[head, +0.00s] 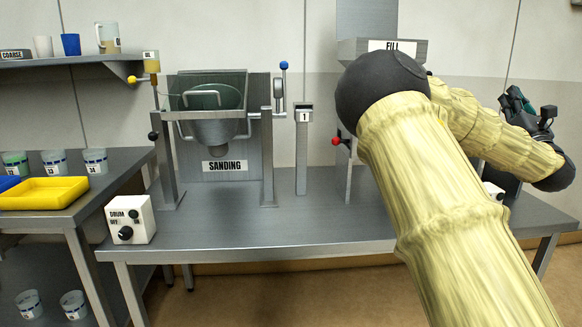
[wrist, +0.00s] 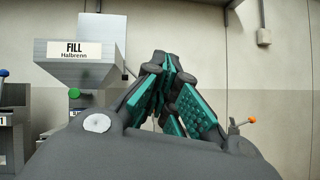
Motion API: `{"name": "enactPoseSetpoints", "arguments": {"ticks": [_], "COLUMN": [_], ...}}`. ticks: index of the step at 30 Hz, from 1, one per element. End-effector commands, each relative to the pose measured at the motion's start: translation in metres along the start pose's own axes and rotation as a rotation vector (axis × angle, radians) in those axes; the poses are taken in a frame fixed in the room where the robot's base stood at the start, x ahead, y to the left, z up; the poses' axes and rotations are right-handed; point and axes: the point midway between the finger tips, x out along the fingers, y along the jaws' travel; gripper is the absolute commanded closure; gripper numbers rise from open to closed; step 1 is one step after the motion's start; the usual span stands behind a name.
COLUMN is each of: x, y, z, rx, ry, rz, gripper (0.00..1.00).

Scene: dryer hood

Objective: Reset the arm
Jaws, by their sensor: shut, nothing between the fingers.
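My arm, in a yellowish cover with dark joints, crosses the right side of the head view. My gripper (head: 520,105) is at the far right, beyond the bent elbow, partly cut up by dark links. In the wrist view my gripper (wrist: 166,65) has teal ridged finger pads that come together at the tips. It is shut and empty, pointing up and away. Nothing touches the fingers in either view.
The steel bench (head: 240,225) carries the SANDING station (head: 222,130), a post marked 1 (head: 303,150) and the DRUM control box (head: 130,219). The FILL hopper (wrist: 80,62) stands left of my gripper. A yellow tray (head: 45,192) lies on the left table.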

Motion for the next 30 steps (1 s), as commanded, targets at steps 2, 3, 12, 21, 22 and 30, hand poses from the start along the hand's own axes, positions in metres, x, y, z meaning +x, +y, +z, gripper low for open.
{"name": "enactPoseSetpoints", "arguments": {"ticks": [2,3,12,21,22,30], "x": [-0.006,-0.008,-0.037,-0.097,-0.107,-0.214], "y": [-0.005,-0.008,-0.029,-0.060,-0.063,-0.084], "z": [-0.011,-0.017,-0.067,-0.153,-0.166,-0.278], "rx": [0.027,0.042,0.174,0.402,0.435,0.741], "ry": [0.013,0.019,0.074,0.158,0.169,0.254], "rz": [-0.018,-0.027,-0.117,-0.289,-0.315,-0.593], "gripper": [1.00,1.00,1.00,1.00,1.00,1.00]}}
